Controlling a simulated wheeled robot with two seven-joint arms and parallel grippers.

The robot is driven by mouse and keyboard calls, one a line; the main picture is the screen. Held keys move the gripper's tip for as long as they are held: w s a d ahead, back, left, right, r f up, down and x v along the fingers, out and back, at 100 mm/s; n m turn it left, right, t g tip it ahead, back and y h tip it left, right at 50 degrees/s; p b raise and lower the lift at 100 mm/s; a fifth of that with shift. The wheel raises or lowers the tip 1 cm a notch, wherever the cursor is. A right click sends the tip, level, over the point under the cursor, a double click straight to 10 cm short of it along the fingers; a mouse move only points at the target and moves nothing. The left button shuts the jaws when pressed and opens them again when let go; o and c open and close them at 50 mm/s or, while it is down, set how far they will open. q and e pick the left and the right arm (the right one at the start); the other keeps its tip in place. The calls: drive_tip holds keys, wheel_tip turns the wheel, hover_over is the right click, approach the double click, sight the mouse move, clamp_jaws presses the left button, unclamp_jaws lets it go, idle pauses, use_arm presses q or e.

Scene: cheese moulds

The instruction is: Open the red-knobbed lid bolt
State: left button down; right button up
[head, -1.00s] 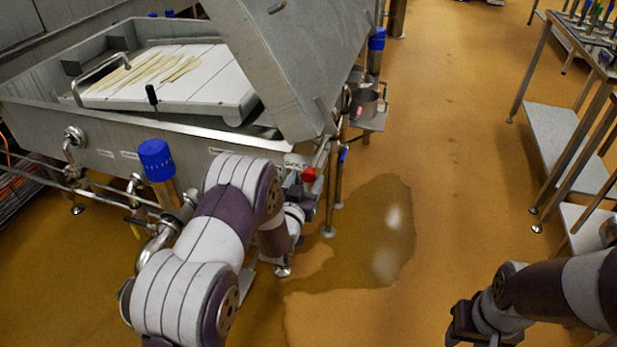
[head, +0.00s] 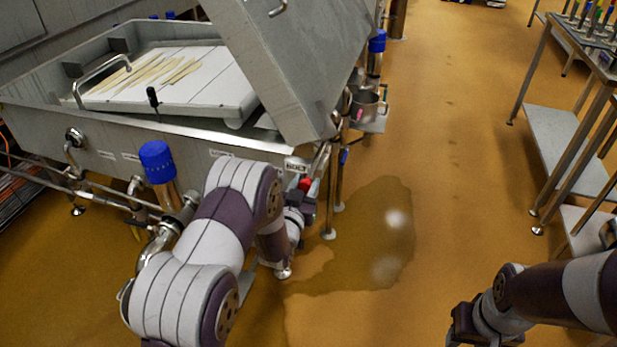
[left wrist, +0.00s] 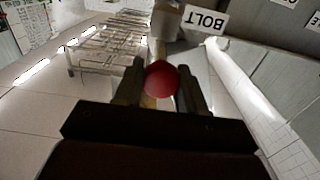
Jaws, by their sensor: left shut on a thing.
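The red knob of the lid bolt (head: 305,184) shows at the front right corner of the steel vat, just below the BOLT label (head: 297,165). In the left wrist view the round red knob (left wrist: 162,79) sits between the two dark fingers. My left gripper (left wrist: 160,92) is shut on it. In the head view the left gripper (head: 307,194) is partly hidden behind my own wrist. The bolt's rod is mostly hidden. My right gripper (head: 463,325) hangs low at the bottom right, away from the vat, its fingers unclear.
The steel vat (head: 200,135) has its big lid (head: 285,65) tilted up above the bolt corner. A blue-capped pipe (head: 157,160) stands in front. A metal cup (head: 366,103) is on a small shelf at the right. The floor has a wet patch (head: 360,240); a rack (head: 565,135) stands far right.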

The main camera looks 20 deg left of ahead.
use_arm(q)
drive_tip(key=shift+s, duration=1.2)
drive_tip(key=c, duration=0.7)
unclamp_jaws()
drive_tip(key=shift+c, duration=0.2)
drive_tip(key=shift+s, duration=0.1)
drive_tip(key=s, duration=1.2)
drive_tip(key=shift+s+a+p, duration=0.25)
drive_tip(key=shift+p, duration=0.1)
